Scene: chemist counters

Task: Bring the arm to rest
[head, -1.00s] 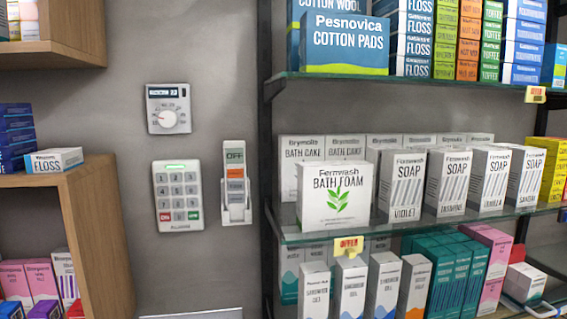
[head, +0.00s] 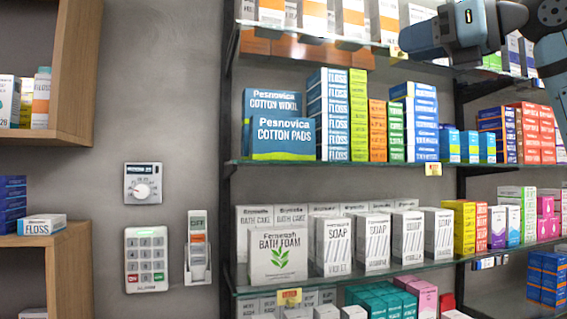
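My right arm comes in at the top right in the head view. Its dark gripper (head: 420,40) points left, in front of the upper shelf of boxed goods. No object shows in it, and its fingers are too dark and small to tell whether they are open or shut. My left gripper is out of view.
Glass shelves (head: 340,162) full of boxes fill the middle and right. A keypad (head: 146,257), a dial thermostat (head: 143,184) and a switch (head: 197,250) are on the grey wall. Wooden shelving (head: 75,130) stands at the left.

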